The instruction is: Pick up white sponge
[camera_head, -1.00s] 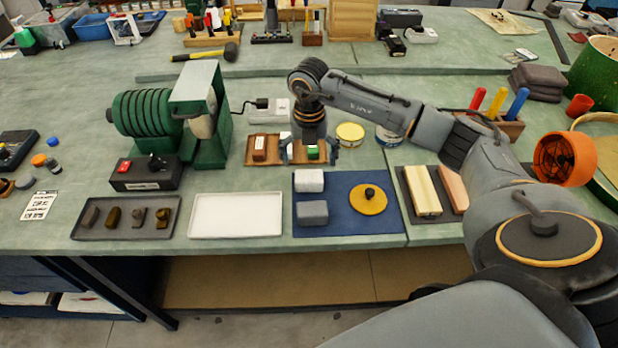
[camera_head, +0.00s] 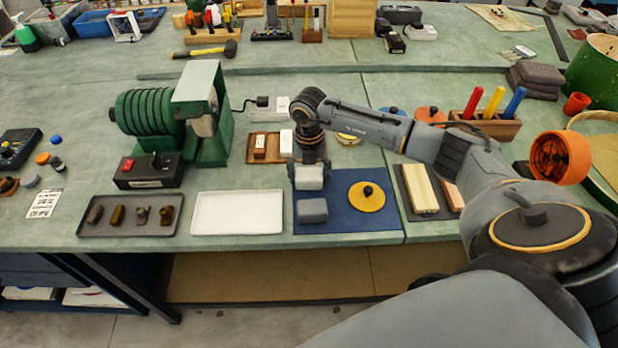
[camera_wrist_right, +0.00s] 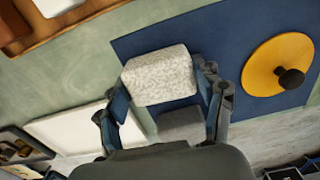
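The white sponge (camera_head: 310,178) is a pale speckled block at the upper left of the blue mat (camera_head: 345,223). In the right wrist view the white sponge (camera_wrist_right: 161,76) fills the space between the fingers. My right gripper (camera_head: 309,181) points down over it, with a finger against its left side and one against its right side; it also shows in the right wrist view (camera_wrist_right: 163,92). I see no clear gap, and no clear lift off the mat. My left gripper is in neither view.
A grey sponge (camera_head: 312,211) lies just in front on the mat. A yellow disc with a dark knob (camera_head: 366,198) lies to the right. An empty white tray (camera_head: 238,213) is left of the mat, and a wooden tray (camera_head: 259,158) stands behind.

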